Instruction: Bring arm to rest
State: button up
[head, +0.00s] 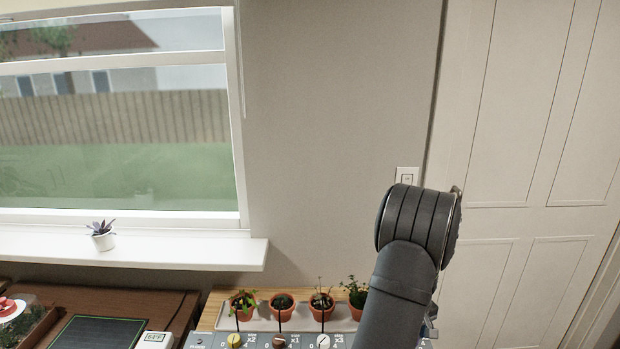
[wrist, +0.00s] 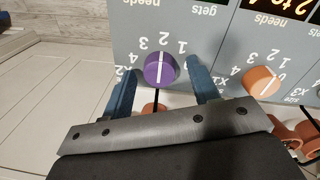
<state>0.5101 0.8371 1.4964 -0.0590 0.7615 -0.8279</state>
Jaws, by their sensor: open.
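My arm (head: 405,260) reaches down at the right of the head view, where it hides most of my gripper. In the wrist view my gripper (wrist: 163,70) has its two blue fingers apart, with nothing clamped between them. A purple knob (wrist: 160,68) on the grey panel (wrist: 165,25) shows between the fingertips, with a gap on each side. I cannot tell how far the tips are from the panel. An orange knob (wrist: 259,82) sits to the right of the fingers.
Several potted plants stand in a tray (head: 262,325) behind the panel, left of my arm. A small succulent (head: 102,236) stands on the windowsill (head: 180,250). A dark flat tray (head: 95,332) lies at lower left. A door (head: 525,130) is at right. The space above the plants is clear.

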jog(key=n, duration=0.3)
jog(key=shift+n, duration=0.3)
jog(key=shift+r+n, duration=0.25)
jog(key=shift+n, duration=0.05)
notch_tip(320, 180, up, 9)
jog(key=shift+s+a+f, duration=0.15)
jog(key=shift+s+a, duration=0.05)
jog(key=shift+a, duration=0.05)
jog(key=shift+f, duration=0.1)
dwell(4.8)
jog(key=f, duration=0.9)
jog(key=shift+w+d+f, duration=0.15)
jog(key=shift+w+d, duration=0.05)
jog(key=shift+d, duration=0.05)
jog(key=shift+m, duration=2.5)
